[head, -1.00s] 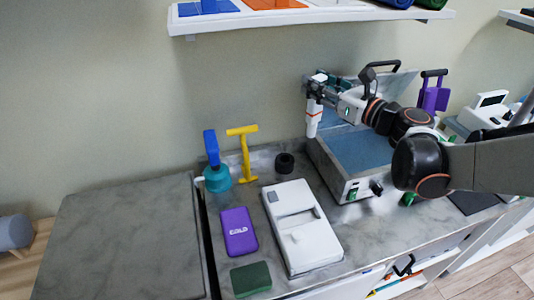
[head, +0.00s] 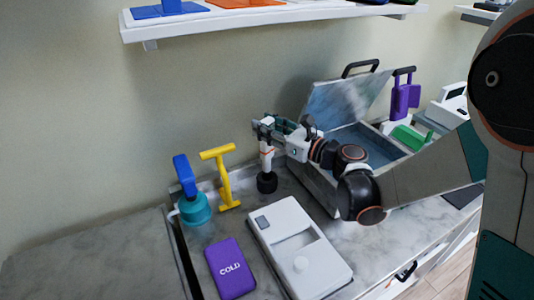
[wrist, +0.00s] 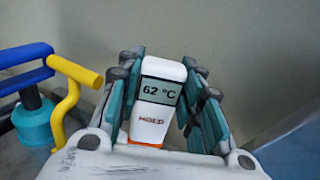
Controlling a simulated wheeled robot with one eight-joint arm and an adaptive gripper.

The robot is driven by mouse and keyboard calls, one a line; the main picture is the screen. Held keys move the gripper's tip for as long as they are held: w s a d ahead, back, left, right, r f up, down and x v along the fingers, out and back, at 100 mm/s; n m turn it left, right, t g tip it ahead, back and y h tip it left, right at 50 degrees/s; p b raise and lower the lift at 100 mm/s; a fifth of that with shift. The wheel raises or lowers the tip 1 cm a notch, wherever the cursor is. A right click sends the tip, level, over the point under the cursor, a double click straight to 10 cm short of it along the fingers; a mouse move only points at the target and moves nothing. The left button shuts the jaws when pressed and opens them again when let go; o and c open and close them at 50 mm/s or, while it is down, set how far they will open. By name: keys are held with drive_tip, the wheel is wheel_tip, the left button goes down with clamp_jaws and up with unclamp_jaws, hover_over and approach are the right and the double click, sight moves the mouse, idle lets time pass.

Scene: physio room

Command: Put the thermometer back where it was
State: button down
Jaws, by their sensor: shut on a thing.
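The thermometer (head: 266,160) is a white stick with an orange band; in the wrist view (wrist: 154,110) its display reads 62 °C. My gripper (head: 268,140) is shut on its upper part and holds it upright, with teal finger pads on both sides in the wrist view (wrist: 165,105). A small round black holder (head: 267,183) stands on the counter directly under the thermometer. The thermometer's lower end meets the holder's top in the head view. I cannot tell whether it is inside or just above. The holder is hidden in the wrist view.
A yellow T-shaped tool (head: 225,180) and a teal pot with a blue handle (head: 194,208) stand left of the holder. A white device (head: 298,250) and a purple cold pack (head: 231,268) lie in front. An open case (head: 322,185) stands right, beneath my arm.

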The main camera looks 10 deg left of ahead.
sight(270, 148)
wheel_tip(270, 148, down, 7)
drive_tip(key=shift+r+b, duration=0.1)
drive_tip(key=shift+b, duration=1.1)
drive_tip(key=shift+r, duration=0.1)
drive_tip(key=c, duration=1.5)
unclamp_jaws()
drive_tip(key=shift+f, duration=0.2)
drive_tip(key=shift+c, duration=0.2)
drive_tip(key=o, duration=0.4)
drive_tip(key=shift+o, duration=0.2)
drive_tip(key=shift+r, duration=0.1)
